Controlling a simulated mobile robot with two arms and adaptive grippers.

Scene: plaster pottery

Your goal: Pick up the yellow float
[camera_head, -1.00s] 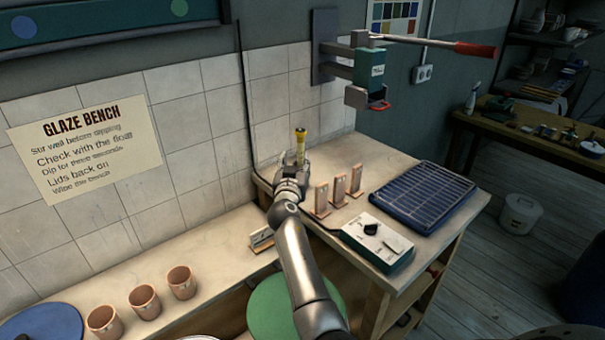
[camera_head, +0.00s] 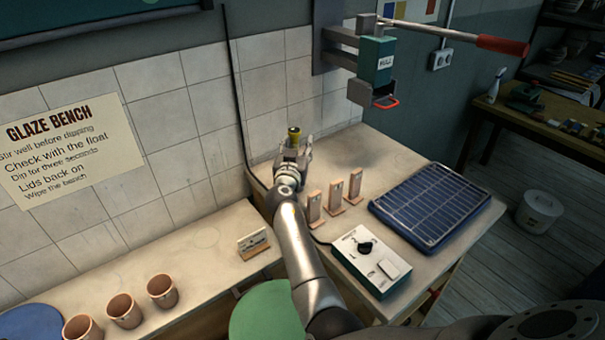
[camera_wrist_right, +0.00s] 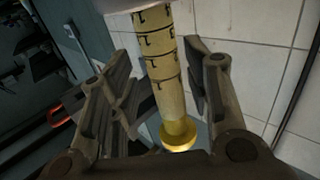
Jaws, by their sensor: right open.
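The yellow float (camera_head: 294,135) stands upright at the back of the bench, by the tiled wall. In the right wrist view the float (camera_wrist_right: 165,75) is a yellow stem with black graduation marks and a wider brass-yellow end. My right gripper (camera_head: 294,152) is at the float, and hides its lower part in the head view. In the right wrist view the right gripper (camera_wrist_right: 165,85) is open, with one finger on each side of the stem and gaps visible. A pale round thing lies at the top edge of the wrist view, partly cut off. My left gripper is not seen.
Three small upright test tiles (camera_head: 335,197) stand right of my right arm. A control box (camera_head: 371,262) and a blue ribbed tray (camera_head: 432,204) lie farther right. A wall-mounted press (camera_head: 372,65) with a red-handled lever overhangs the bench. Several terracotta cups (camera_head: 123,310) stand at left.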

